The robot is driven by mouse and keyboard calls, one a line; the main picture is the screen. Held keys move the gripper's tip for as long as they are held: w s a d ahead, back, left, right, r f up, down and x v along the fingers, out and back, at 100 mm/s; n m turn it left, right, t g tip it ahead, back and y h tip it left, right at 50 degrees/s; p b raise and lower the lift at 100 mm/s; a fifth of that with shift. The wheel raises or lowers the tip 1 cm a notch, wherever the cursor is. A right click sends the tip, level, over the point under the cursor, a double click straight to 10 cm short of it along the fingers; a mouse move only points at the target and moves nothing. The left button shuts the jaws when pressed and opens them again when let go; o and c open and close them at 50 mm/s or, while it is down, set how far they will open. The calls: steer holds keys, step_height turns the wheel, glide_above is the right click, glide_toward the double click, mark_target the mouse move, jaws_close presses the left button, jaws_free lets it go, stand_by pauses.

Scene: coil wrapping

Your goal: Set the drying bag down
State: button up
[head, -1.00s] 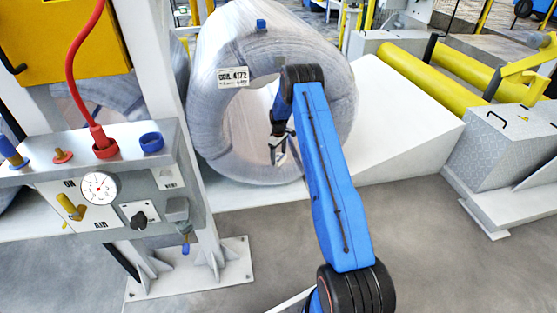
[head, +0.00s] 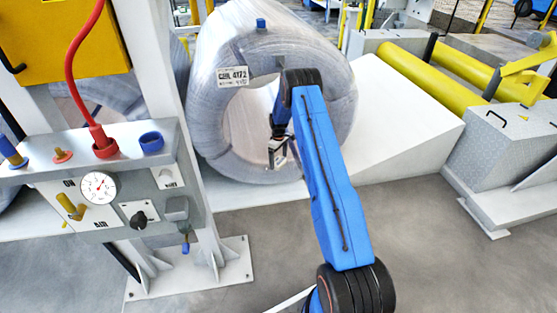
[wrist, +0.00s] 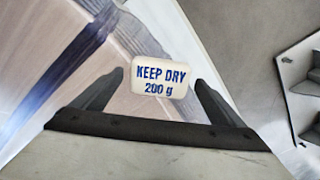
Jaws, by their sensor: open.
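The drying bag (wrist: 159,77) is a small white pouch with blue "KEEP DRY 200 g" lettering. In the wrist view it lies between the fingertips of my gripper (wrist: 160,79), with a narrow gap on each side. My gripper is open. In the head view my gripper (head: 278,153) is in front of the lower part of the coil's eye. The wrapped coil (head: 215,125), labelled 4172, stands upright in clear film. Its wrapped surface also fills the left of the wrist view (wrist: 60,50). I cannot tell exactly what the bag rests on.
A white sloped block (head: 400,120) is right of the coil, with yellow rollers (head: 435,70) beyond. A control panel (head: 100,185) with a gauge and red hose stands at the left. Grey floor (head: 430,240) is free at front right.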

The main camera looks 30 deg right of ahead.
mark_target(279, 161)
steer(key=shift+r, duration=3.9)
